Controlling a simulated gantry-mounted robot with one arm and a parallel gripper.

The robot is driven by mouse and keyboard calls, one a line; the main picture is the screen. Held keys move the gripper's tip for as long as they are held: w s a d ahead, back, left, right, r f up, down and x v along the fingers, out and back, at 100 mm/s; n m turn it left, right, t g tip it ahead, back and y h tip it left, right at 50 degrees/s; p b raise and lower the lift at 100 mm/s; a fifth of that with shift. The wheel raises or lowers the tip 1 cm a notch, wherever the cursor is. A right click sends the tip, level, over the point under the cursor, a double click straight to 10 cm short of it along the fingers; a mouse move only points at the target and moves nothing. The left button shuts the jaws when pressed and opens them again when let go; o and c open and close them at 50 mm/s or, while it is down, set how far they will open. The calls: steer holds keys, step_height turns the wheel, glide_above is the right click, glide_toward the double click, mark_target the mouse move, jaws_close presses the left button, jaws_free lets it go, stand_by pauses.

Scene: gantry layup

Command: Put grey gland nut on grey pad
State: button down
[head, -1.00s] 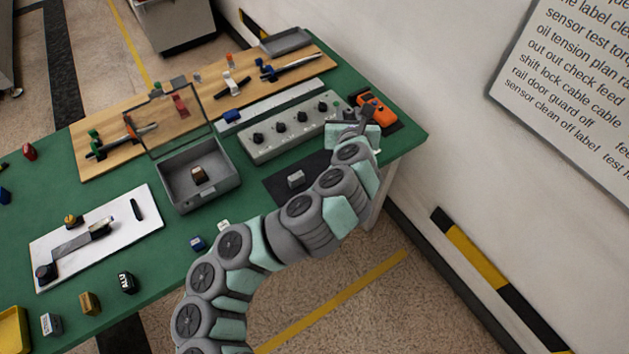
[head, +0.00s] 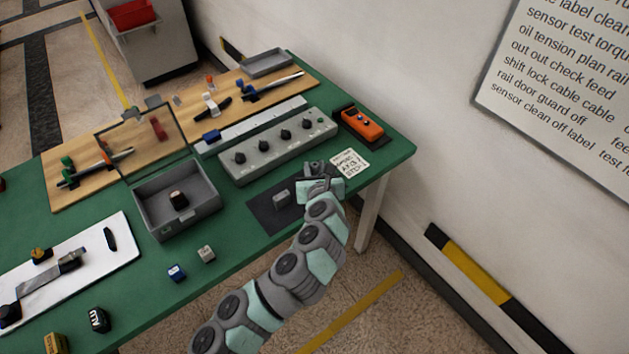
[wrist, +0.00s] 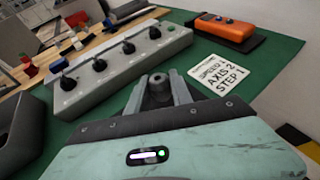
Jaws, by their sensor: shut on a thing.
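My gripper (wrist: 160,97) is shut on a small dark grey round part with a hole in its top, the gland nut (wrist: 159,86), in the wrist view. In the head view my gripper (head: 318,172) is at the right side of the dark grey pad (head: 262,212), near the table's front edge. The nut is too small to make out clearly there. A small grey block (head: 281,198) lies on the pad. My arm hides the pad's right part. I cannot tell how high the nut is above the table.
Behind the pad stands a grey control box (head: 275,148) with several black knobs. A printed card (head: 348,164) lies right of my gripper, and an orange device (head: 361,124) on a dark mat behind it. A grey open bin (head: 200,212) stands left of the pad.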

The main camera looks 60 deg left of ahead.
step_height(320, 180, down, 4)
steer(key=shift+b, duration=0.7)
steer(key=shift+f, duration=0.15)
steer(key=shift+f, duration=0.1)
steer(key=c, duration=1.1)
jaws_free()
steer(key=shift+c, duration=0.2)
